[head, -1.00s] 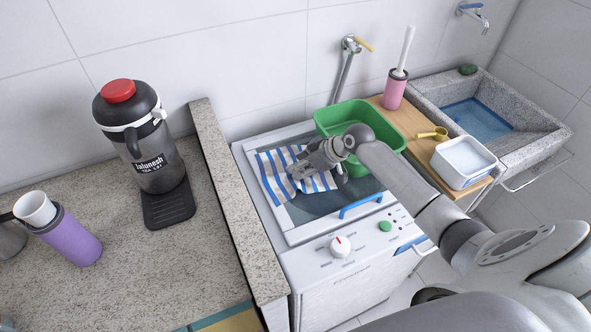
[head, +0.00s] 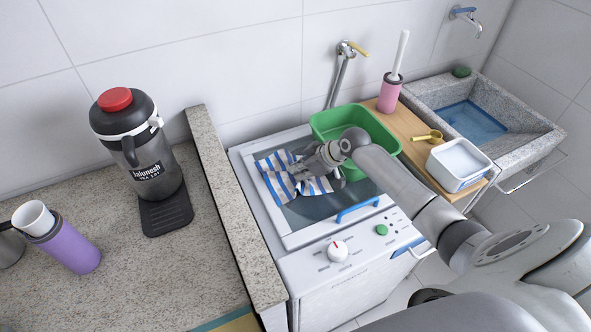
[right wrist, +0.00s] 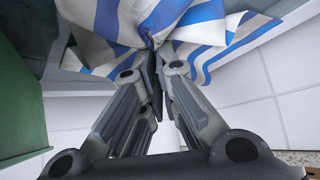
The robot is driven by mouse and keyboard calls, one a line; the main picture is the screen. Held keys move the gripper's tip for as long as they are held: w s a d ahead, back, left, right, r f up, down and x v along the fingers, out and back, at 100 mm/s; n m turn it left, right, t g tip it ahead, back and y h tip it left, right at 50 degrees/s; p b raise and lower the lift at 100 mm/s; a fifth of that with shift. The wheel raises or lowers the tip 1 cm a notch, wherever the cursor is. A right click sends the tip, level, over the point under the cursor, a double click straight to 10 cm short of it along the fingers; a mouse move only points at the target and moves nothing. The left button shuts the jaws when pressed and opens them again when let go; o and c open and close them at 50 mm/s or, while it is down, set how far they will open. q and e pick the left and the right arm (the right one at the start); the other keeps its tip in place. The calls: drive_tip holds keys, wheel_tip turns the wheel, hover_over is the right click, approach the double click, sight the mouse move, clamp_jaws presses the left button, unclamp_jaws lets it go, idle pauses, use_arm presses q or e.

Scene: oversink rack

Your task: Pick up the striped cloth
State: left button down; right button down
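The blue-and-white striped cloth (head: 275,170) is bunched up over the lid of the white washing machine (head: 300,215). My right gripper (head: 303,172) reaches over the machine from the right. In the right wrist view its fingers (right wrist: 155,75) are closed together on a pinched fold of the cloth (right wrist: 185,22), and the cloth gathers and creases around the fingertips. In the head view the gripper hides part of the cloth. I cannot tell how much of the cloth still touches the lid. My left gripper is not in view.
A green basin (head: 385,135) stands right behind my right gripper. A wooden board (head: 412,123) holds a pink brush holder (head: 389,93), a yellow scoop (head: 430,136) and a white tub (head: 461,160). A stone ledge (head: 228,195) borders the machine's left side.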

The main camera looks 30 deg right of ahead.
wheel_tip(320, 180, up, 11)
drive_tip(key=p, duration=0.8)
drive_tip(key=shift+w+r, duration=0.15)
drive_tip(key=shift+w, duration=0.05)
wheel_tip(320, 180, up, 9)
drive_tip(key=p, duration=0.4)
drive_tip(key=shift+w, duration=0.1)
